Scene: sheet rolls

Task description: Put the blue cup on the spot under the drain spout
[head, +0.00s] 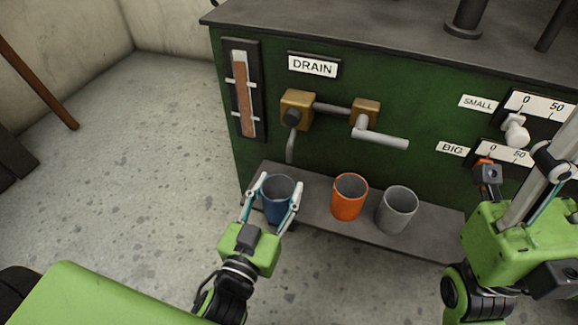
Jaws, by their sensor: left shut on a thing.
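The blue cup (277,207) is upright at the left end of the dark shelf (317,222), at its front edge. My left gripper (279,187) is shut on it, with one finger on each side. I cannot tell whether the cup rests on the shelf or hangs just above or in front of it. The drain spout (290,148) is a thin grey pipe bending down from a brass valve (297,108) under the DRAIN label, behind and above the cup. No marked spot shows under it. My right gripper (518,168) is at the right edge; its finger state is unclear.
An orange cup (348,198) and a grey cup (396,210) stand on the shelf right of the blue cup. A grey lever handle (381,138) sticks out above them. The green machine front (420,115) stands behind.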

